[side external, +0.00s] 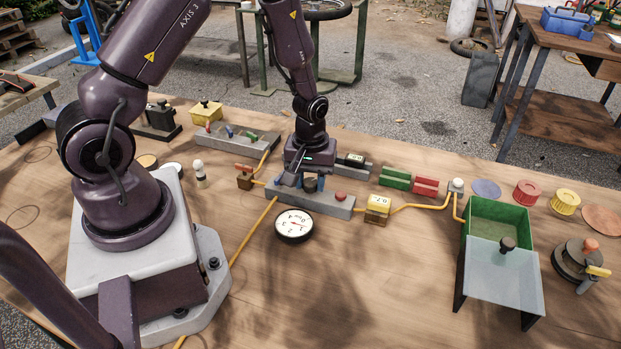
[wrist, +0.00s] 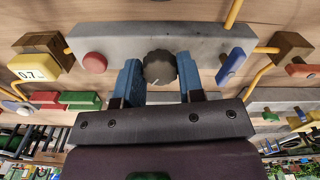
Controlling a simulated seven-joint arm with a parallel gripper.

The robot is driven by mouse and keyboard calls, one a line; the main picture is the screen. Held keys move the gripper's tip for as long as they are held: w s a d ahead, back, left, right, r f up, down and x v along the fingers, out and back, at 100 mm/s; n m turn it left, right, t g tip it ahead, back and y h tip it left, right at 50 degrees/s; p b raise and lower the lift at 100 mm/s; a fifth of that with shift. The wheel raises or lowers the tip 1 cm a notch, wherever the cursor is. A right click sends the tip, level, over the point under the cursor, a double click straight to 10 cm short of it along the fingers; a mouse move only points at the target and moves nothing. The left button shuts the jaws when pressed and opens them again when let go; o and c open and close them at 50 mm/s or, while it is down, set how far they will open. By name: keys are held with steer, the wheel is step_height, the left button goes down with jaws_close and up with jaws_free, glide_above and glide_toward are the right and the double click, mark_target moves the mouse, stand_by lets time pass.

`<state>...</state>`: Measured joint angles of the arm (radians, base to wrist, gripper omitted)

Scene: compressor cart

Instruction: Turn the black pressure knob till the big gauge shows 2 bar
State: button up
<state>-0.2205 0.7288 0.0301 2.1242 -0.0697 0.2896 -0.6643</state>
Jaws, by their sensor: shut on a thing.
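The black pressure knob (wrist: 159,68) sits on the long grey block (side external: 330,203). In the wrist view it is between the two blue fingers of my gripper (wrist: 158,80), which is shut on it. In the side view my gripper (side external: 307,183) is low over the block, and the knob (side external: 310,185) shows partly beside the fingers. The big round gauge (side external: 294,226) lies in front of the block, with a white face, black rim and a reddish needle. Its numbers are turned and small, so I cannot tell the exact reading.
On the same block are a red button (wrist: 95,63) and a blue lever (wrist: 231,66). A yellow 0.7 display (side external: 379,203) stands to the right, joined by yellow hose. A green bin (side external: 497,218) is farther right. The table front is clear.

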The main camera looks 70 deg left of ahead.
mark_target(311, 181)
steer(key=m, duration=0.6)
steer(key=shift+m, duration=0.3)
steer(key=m, duration=0.6)
steer(key=shift+m, duration=0.3)
steer(key=o, duration=0.9)
steer(key=shift+r, duration=0.1)
step_height(311, 181, up, 13)
steer(key=shift+f, duration=0.1)
